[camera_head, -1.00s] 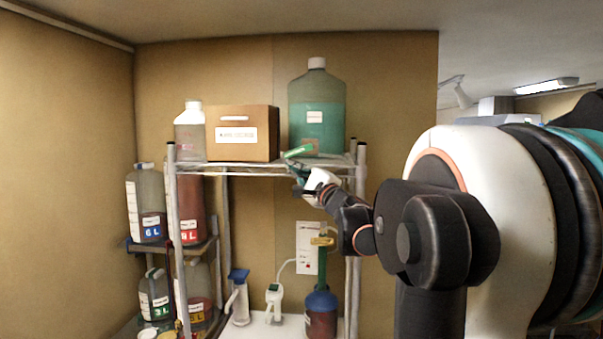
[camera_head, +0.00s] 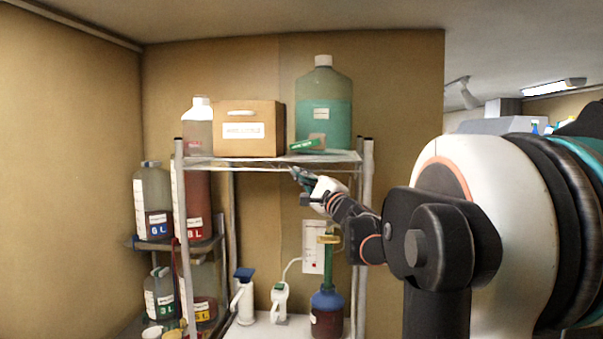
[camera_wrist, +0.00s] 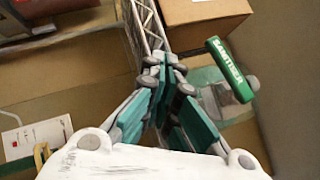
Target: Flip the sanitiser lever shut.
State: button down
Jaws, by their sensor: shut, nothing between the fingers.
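The green sanitiser lever (camera_head: 307,145) is on the front of the large tank of teal liquid (camera_head: 324,115) on the top shelf. It lies across the tank's foot, close to level in the head view. In the wrist view the lever (camera_wrist: 231,68) runs slantwise, with white lettering, beside a grey valve body (camera_wrist: 238,90). My gripper (camera_head: 298,174) is just below the shelf's front edge, under the lever and apart from it. In the wrist view my gripper (camera_wrist: 170,65) has its teal fingers together and empty, left of the lever.
A cardboard box (camera_head: 262,128) and a white-capped bottle (camera_head: 198,128) stand left of the tank. The wire shelf's front rail (camera_head: 240,163) runs close above my gripper.

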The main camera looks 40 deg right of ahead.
jog(key=s+a+f+b, duration=0.1)
jog(key=s+a+f, duration=0.3)
jog(key=s+f, duration=0.1)
jog(key=shift+s+a+f, duration=0.2)
jog(key=shift+s+f, duration=0.2)
jog(key=shift+f, duration=0.35)
